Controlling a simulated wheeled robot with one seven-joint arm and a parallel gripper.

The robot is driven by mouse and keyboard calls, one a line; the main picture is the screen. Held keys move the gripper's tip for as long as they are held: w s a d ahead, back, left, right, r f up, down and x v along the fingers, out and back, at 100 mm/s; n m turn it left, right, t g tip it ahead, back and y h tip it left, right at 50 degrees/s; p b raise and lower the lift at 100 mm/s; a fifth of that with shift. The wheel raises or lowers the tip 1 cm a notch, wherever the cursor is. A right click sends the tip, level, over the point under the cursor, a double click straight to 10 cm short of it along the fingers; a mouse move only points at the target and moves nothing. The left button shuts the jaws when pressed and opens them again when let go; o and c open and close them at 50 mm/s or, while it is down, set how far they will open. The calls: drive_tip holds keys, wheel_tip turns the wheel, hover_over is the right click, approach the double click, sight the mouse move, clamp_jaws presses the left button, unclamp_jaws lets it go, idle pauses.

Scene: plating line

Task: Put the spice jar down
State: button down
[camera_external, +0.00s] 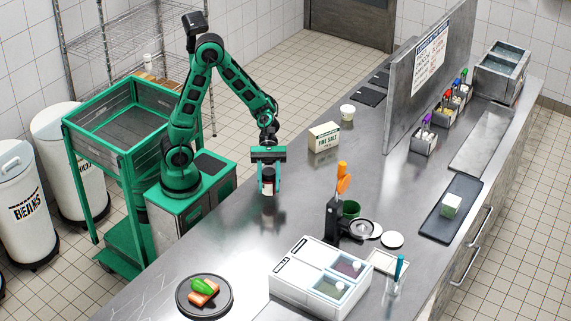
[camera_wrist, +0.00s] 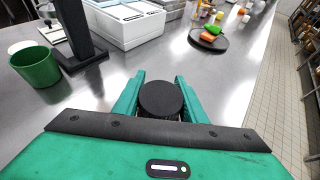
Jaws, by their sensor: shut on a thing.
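The spice jar (camera_external: 268,183) is a small dark jar with a pale label and a dark lid. My gripper (camera_external: 267,185) is shut on it, one finger on each side, and holds it upright over the steel counter (camera_external: 230,240). A dark reflection shows on the counter below it; I cannot tell whether the base touches. In the wrist view the jar's round black lid (camera_wrist: 161,99) sits between the two green fingers (camera_wrist: 160,98). The jar's body is mostly hidden there.
A fine salt box (camera_external: 324,137) and a white cup (camera_external: 347,112) stand behind. A green cup (camera_external: 351,209), a black stand (camera_external: 333,222) and a white container (camera_external: 300,280) are to the right. A dark plate with food (camera_external: 204,312) is at the front left. The counter around the jar is clear.

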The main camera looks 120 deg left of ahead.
sight(269, 190)
drive_tip(key=shift+f, duration=2)
drive_tip(key=shift+f, duration=0.1)
drive_tip(key=c, duration=1.1)
unclamp_jaws()
drive_tip(key=shift+s+a+r, duration=0.1)
drive_tip(key=shift+a+r, duration=0.1)
drive_tip(key=v, duration=1.1)
drive_tip(key=shift+s+a+r, duration=0.15)
drive_tip(key=shift+a, duration=0.1)
